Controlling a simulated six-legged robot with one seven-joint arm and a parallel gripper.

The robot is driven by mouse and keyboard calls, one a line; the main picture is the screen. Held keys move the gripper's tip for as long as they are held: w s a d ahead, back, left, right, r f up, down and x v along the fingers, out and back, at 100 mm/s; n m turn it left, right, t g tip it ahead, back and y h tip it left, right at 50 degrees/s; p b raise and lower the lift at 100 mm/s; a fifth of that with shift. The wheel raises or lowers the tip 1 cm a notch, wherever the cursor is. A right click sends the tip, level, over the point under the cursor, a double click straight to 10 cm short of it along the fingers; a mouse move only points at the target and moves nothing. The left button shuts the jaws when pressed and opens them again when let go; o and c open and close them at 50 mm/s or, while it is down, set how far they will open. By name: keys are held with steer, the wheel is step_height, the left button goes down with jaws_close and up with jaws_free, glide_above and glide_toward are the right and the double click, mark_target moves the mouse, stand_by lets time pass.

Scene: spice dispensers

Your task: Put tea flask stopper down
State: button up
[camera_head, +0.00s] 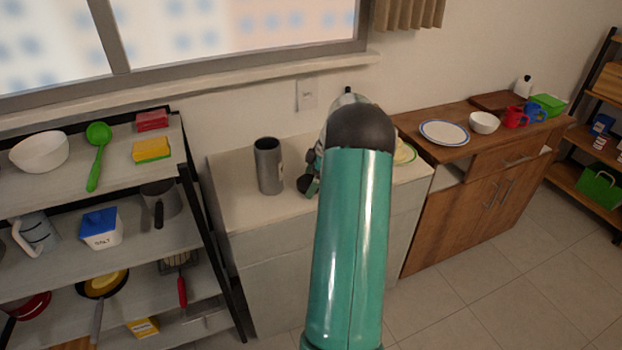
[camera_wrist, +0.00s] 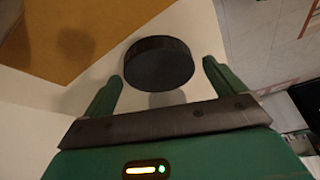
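The tea flask (camera_head: 269,166) is a grey metal cylinder standing upright on the white counter, its top uncovered. The stopper (camera_wrist: 158,63) shows in the wrist view as a black round disc just ahead of my fingertips. My gripper (camera_wrist: 162,72) has its two green fingers spread, one on each side of the stopper, with narrow gaps visible. Whether the stopper rests on the surface below is hard to tell. In the head view my gripper (camera_head: 309,186) is just right of the flask, mostly hidden behind my arm, with a dark round part beside it.
The white counter (camera_head: 235,205) has free room in front of the flask. A shelf rack (camera_head: 205,235) stands at left. A wooden cabinet (camera_head: 440,225) at right carries a plate (camera_head: 444,132) and a bowl (camera_head: 484,123). Something yellow-green behind my arm is partly hidden.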

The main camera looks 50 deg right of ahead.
steer(key=shift+r, duration=0.1)
steer(key=v, duration=1.2)
steer(key=w+a+r+m+h, duration=0.15)
steer(key=a+r, duration=0.25)
steer(key=a, duration=0.5)
steer(key=w+a+r+m, duration=0.1)
steer(key=w+a+r, duration=0.15)
steer(key=a, duration=0.65)
steer(key=w+a+r+m+h, duration=0.15)
steer(key=a+r, duration=0.35)
steer(key=a, duration=0.5)
steer(key=s+a+m, duration=0.1)
steer(key=s+a, duration=0.4)
steer(key=a, duration=0.3)
steer(key=s+a+f+m+t, duration=0.1)
steer(key=s+a, duration=0.4)
steer(key=a, duration=0.3)
steer(key=s+a+f+m+t, duration=0.1)
steer(key=s+a, duration=0.4)
steer(key=a, duration=0.3)
steer(key=shift+f+m, duration=0.2)
steer(key=shift+m, duration=0.1)
steer(key=shift+s+a, duration=0.1)
